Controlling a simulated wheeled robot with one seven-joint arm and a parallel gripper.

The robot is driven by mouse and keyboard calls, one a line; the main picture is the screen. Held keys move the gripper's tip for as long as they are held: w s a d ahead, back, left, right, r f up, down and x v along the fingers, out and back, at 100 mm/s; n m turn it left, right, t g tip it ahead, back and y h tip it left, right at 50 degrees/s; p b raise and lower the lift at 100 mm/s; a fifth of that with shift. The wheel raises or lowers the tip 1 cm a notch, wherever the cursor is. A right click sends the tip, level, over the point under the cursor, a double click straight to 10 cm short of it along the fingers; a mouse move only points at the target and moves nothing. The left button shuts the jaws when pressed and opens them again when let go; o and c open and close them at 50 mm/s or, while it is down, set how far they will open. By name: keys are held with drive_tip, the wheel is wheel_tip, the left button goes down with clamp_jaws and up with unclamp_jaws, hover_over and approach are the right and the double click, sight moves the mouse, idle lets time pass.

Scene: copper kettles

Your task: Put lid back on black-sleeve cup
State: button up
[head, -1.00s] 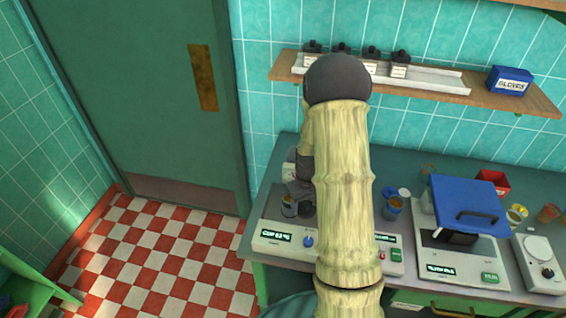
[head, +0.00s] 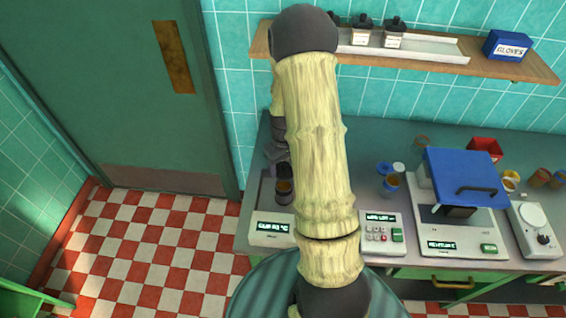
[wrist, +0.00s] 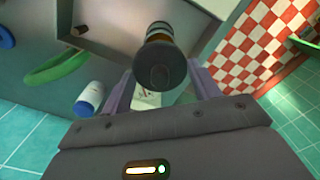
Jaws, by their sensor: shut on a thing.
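The black-sleeve cup (head: 284,187) stands on the plate of a warmer at the left end of the counter. Brown shows at its top and dark below. My gripper (head: 276,158) is just above and behind it, largely hidden by my arm. In the wrist view, a dark round lid (wrist: 159,68) is between the two pale fingers of my gripper (wrist: 162,92). The gripper appears shut on this lid. A brown band of the cup (wrist: 163,38) shows beyond it. I cannot tell whether lid and cup touch.
A blue-sleeved cup (head: 389,187) and small lids stand right of my arm. A blue-lidded machine (head: 464,178), a red box (head: 485,149) and a small scale (head: 537,232) are further right. Bottles and a glove box (head: 507,46) sit on the shelf.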

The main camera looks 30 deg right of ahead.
drive_tip(key=shift+f+b, duration=2.3)
drive_tip(key=shift+f, duration=0.9)
drive_tip(key=shift+f, duration=0.15)
drive_tip(key=o, duration=1.3)
drive_tip(key=shift+r+p, duration=2.5)
drive_tip(key=shift+r, duration=1.05)
